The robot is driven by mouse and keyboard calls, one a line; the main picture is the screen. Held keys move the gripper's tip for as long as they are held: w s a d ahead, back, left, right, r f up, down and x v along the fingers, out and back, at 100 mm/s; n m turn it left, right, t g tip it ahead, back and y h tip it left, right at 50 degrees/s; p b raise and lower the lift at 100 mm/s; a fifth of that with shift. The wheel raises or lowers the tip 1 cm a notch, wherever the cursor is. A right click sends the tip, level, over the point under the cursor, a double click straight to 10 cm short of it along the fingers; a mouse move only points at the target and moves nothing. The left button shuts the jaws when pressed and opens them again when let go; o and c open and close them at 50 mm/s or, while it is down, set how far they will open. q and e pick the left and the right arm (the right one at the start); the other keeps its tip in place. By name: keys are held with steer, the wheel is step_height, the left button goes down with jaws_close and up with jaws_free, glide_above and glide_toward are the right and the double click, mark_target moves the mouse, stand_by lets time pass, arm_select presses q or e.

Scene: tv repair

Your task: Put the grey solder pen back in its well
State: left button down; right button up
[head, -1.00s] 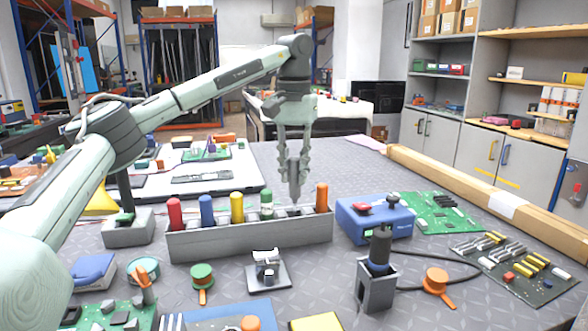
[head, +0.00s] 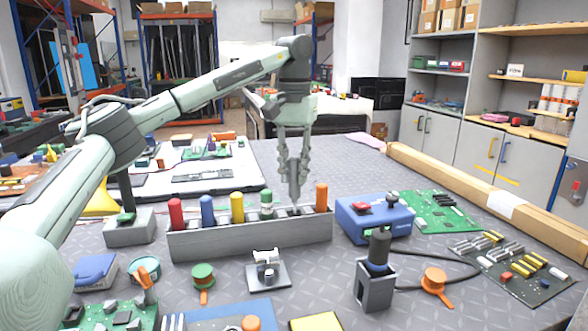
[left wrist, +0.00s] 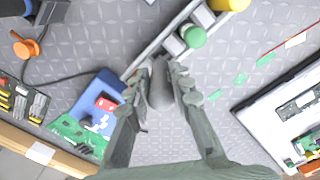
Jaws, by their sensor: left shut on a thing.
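The grey solder pen (head: 294,179) hangs upright in my left gripper (head: 293,157), which is shut on its upper part. The pen also shows end-on between the fingers in the left wrist view (left wrist: 160,88). Its lower end is at the grey rack (head: 250,238), near the gap between the green pen (head: 266,205) and the orange pen (head: 321,197). I cannot tell whether its tip is inside the well or just above or behind it. The wrist view shows the green pen (left wrist: 194,37) beside the gripper. My right gripper is not in view.
Red (head: 175,214), blue (head: 207,210) and yellow (head: 237,208) pens stand in the rack's left part. A blue box (head: 374,220) stands close to the rack's right end. A black-handled tool (head: 379,248) stands in a grey holder in front.

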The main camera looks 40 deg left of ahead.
mark_target(294, 197)
arm_select(q)
steer(key=shift+f, duration=0.2)
steer(key=shift+f+b, duration=0.9)
steer(key=shift+f, duration=2.1)
steer(key=shift+f, duration=0.1)
steer(key=c, duration=1.3)
jaws_free()
step_height(294, 197, up, 12)
steer(key=shift+r, duration=0.1)
